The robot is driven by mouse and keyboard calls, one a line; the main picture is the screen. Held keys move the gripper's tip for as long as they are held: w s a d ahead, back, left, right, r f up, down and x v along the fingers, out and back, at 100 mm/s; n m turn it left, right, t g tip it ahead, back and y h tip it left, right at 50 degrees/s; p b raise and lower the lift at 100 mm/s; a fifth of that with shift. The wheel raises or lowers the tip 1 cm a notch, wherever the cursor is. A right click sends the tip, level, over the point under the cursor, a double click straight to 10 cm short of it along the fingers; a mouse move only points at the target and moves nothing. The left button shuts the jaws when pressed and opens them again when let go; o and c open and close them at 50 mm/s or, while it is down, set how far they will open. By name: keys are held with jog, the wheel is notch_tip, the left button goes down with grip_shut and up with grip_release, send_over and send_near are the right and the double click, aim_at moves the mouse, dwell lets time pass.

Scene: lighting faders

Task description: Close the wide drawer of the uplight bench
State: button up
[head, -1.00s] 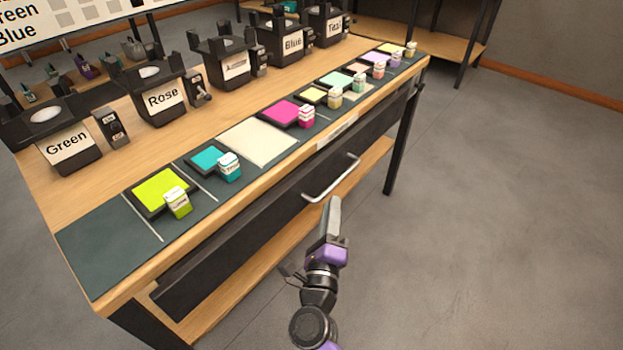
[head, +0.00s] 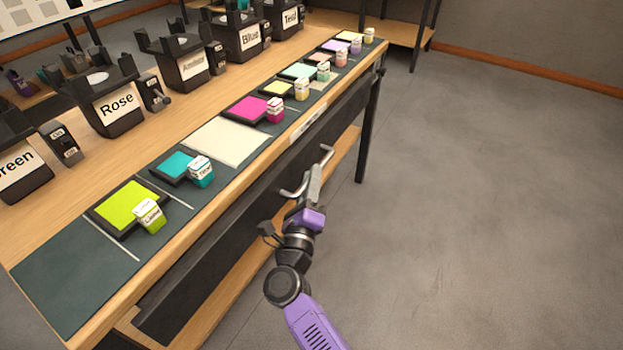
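The wide drawer (head: 232,225) is a long dark front under the wooden top of the bench (head: 187,234). It looks slightly out from the bench edge, though how far is hard to tell. Its silver bar handle (head: 326,156) is at the middle of the front. My gripper (head: 315,172) is at the handle and covers part of it. Whether it touches the handle is unclear. The gap between the fingers does not show from this angle.
Colour tiles with small labelled blocks, such as a lime tile (head: 127,206) and a magenta tile (head: 250,109), lie on a dark mat along the bench's front. Labelled lamps (head: 115,100) stand behind. Open grey floor (head: 470,200) lies to the right.

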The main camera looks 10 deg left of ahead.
jog(key=shift+w, duration=0.25)
grip_shut()
jog(key=shift+a, duration=0.1)
dwell(1.2)
